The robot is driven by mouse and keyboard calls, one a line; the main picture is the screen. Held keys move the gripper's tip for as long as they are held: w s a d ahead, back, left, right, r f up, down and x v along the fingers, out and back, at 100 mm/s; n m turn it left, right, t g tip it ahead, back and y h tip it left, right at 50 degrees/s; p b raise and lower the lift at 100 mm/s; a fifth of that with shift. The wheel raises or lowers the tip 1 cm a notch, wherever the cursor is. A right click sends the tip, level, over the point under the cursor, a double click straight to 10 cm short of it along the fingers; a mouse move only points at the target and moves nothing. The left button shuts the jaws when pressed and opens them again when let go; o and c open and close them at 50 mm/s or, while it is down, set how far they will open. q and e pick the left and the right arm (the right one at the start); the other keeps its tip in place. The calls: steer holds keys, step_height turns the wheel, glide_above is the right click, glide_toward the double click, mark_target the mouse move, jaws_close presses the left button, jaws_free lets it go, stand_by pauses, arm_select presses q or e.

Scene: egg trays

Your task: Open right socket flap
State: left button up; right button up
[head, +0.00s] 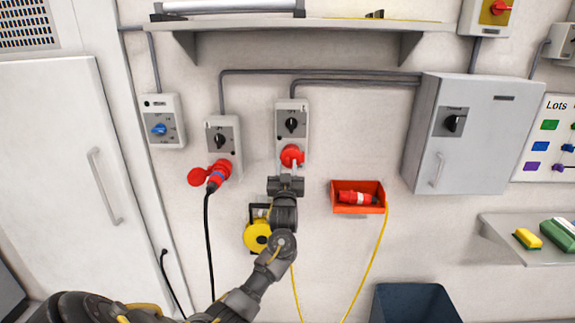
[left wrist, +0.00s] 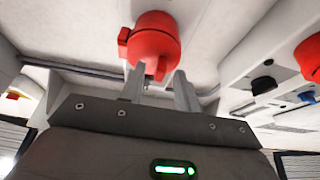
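The right socket (head: 292,122) is a grey wall box with a black knob and a round red flap (head: 291,156) at its lower end, which looks closed. My left gripper (head: 289,173) is right below the flap, pointing up at it. In the left wrist view the red flap (left wrist: 152,42) is just beyond the two fingertips (left wrist: 161,76). The fingers are apart, with a small red tab of the flap between or just behind them; I cannot tell whether they touch it. My right gripper is not in view.
The left socket (head: 222,137) holds a red plug (head: 217,174) with a black cable. An orange bin (head: 346,206) with a red connector and yellow cable is at right. A shelf (head: 290,25) is above, a grey cabinet (head: 470,132) to the right. A yellow reel (head: 257,236) hangs below.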

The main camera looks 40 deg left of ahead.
arm_select(q)
jaws_close()
steer(key=shift+w, duration=0.15)
stand_by(0.4)
